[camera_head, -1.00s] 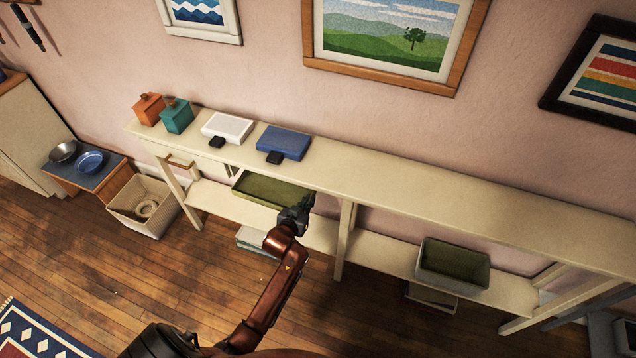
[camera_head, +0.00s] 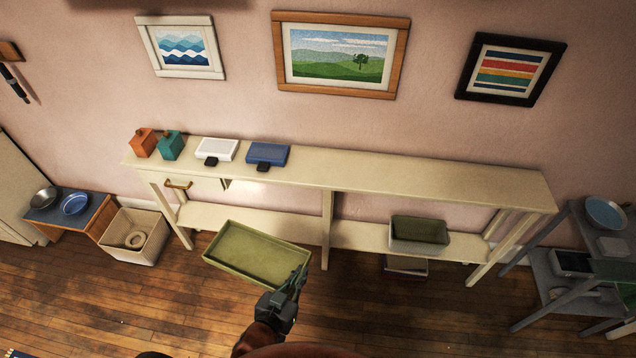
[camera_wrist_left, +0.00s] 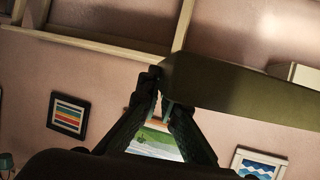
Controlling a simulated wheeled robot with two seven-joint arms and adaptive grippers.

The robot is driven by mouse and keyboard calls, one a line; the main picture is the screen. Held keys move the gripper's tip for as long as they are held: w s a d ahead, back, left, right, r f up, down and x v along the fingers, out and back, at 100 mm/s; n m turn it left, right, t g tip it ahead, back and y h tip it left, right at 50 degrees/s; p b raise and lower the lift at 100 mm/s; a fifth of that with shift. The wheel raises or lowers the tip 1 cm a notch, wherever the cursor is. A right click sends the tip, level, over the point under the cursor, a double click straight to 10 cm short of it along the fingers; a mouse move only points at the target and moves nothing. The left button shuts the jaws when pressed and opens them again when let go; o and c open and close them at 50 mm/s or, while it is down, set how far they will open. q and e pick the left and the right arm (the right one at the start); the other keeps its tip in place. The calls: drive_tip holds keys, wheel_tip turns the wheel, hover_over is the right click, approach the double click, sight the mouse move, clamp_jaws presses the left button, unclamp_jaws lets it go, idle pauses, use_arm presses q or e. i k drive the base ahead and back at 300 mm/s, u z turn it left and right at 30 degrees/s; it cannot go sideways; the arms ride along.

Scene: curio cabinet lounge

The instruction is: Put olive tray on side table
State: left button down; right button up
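The olive tray (camera_head: 255,254) is a shallow rectangular tray, held in the air in front of the console's lower shelf, tilted a little in the head view. My left gripper (camera_head: 298,276) is shut on its right-hand rim. In the left wrist view the fingertips (camera_wrist_left: 160,92) meet at the corner of the tray (camera_wrist_left: 240,88), whose side wall runs off to the right. A low table with a blue-grey top (camera_head: 98,216) stands at the left and a grey tiered stand (camera_head: 545,262) at the right; I cannot tell which is the side table. My right gripper is out of view.
The cream console (camera_head: 400,180) carries two boxes, a white case and a blue case. A basket with an olive inside (camera_head: 420,232) sits on its lower shelf. Two bowls occupy the left table. A woven bin (camera_head: 135,240) stands beside it. The wooden floor in front is clear.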

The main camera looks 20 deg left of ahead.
sight(436, 178)
drive_tip(key=z, duration=2.15)
drive_tip(key=i, duration=3.3)
drive_tip(key=u, duration=3.2)
drive_tip(key=i, duration=0.55)
drive_tip(key=u, duration=0.1)
